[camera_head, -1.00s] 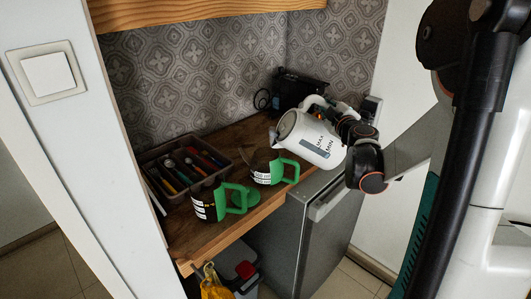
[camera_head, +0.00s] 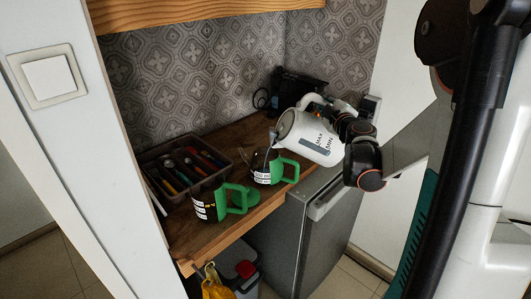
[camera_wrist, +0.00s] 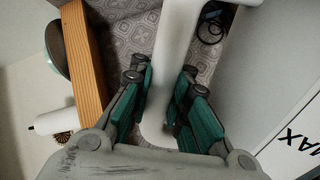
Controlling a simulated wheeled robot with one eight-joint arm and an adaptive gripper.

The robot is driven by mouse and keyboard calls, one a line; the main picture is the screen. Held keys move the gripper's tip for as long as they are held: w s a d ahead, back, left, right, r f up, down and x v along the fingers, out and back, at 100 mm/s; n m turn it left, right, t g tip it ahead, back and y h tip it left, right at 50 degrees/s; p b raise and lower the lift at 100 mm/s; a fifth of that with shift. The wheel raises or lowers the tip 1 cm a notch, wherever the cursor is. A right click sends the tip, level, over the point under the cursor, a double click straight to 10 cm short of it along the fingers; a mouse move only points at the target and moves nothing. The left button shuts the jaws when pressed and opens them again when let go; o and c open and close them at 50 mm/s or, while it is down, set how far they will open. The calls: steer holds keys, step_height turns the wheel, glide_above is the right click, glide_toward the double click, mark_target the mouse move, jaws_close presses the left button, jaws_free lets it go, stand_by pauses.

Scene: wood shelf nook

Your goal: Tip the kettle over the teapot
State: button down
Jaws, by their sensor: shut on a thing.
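The white kettle (camera_head: 308,138), with a MAX/MIN level window, is tilted with its spout down to the left. My gripper (camera_head: 338,118) is shut on its white handle; the wrist view shows the fingers (camera_wrist: 158,112) on both sides of the handle (camera_wrist: 180,35). A dark glass pot with a green handle (camera_head: 288,169) stands on the counter below the spout. A similar pot with a green handle (camera_head: 238,198) stands nearer the front. I cannot tell which the task calls the teapot. A thin light streak shows below the spout, perhaps water.
A dark tray of utensils (camera_head: 187,170) sits at the left on the wooden counter (camera_head: 185,240). A black appliance (camera_head: 297,88) stands at the back against the patterned wall. A grey fridge (camera_head: 330,225) is below right.

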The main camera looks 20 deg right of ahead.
steer(key=shift+w+a+r+n+p, duration=0.2)
steer(key=shift+a+r+n+p, duration=0.3)
steer(key=shift+a+r+p, duration=0.15)
steer(key=shift+w+a+r+n+p, duration=0.15)
steer(key=shift+a+r+n+p, duration=0.4)
steer(key=shift+r, duration=0.2)
stand_by(4.8)
